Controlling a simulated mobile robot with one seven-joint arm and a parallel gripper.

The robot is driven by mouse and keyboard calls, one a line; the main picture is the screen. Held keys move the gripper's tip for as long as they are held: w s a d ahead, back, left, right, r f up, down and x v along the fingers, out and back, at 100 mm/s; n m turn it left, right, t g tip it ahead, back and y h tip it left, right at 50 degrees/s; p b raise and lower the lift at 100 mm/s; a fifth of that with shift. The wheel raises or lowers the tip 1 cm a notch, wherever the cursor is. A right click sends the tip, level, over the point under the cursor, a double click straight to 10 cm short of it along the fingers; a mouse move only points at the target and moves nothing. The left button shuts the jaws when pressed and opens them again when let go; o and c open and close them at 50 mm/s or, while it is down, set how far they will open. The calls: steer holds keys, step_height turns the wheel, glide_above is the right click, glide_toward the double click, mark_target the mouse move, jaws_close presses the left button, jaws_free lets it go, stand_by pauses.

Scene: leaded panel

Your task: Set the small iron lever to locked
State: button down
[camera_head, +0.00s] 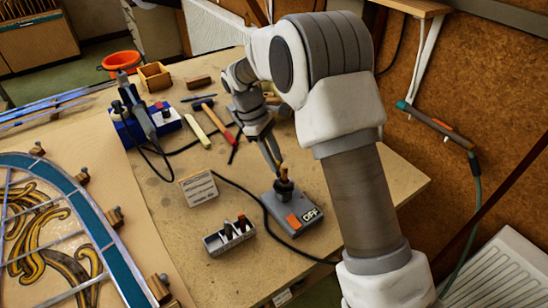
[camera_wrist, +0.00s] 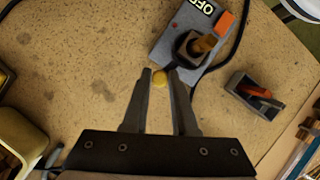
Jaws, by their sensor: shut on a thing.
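In the wrist view a brown handle (camera_wrist: 204,44) rises from a dark square base on the box. My gripper (camera_wrist: 160,77) is shut on a small yellow rounded knob (camera_wrist: 160,78), close to the box. I cannot tell whether the knob joins the lever. No "locked" marking is readable.
A small grey holder (camera_head: 229,237) with dark and red pieces stands left of the box. A black cable runs past the box. The leaded panel (camera_head: 60,225) lies at left. The bench's right corner is clear.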

steer(key=s+d+m+g+y+p, duration=0.1)
steer(key=d+m, duration=0.6)
steer(key=m, duration=0.7)
steer(key=shift+s+d+m+g+y+p, duration=0.3)
steer(key=shift+g+y+p, duration=0.65)
steer(key=shift+y, duration=0.95)
steer(key=shift+a+t, duration=0.1)
steer(key=shift+t, duration=0.15)
steer(key=c, duration=0.7)
jaws_free()
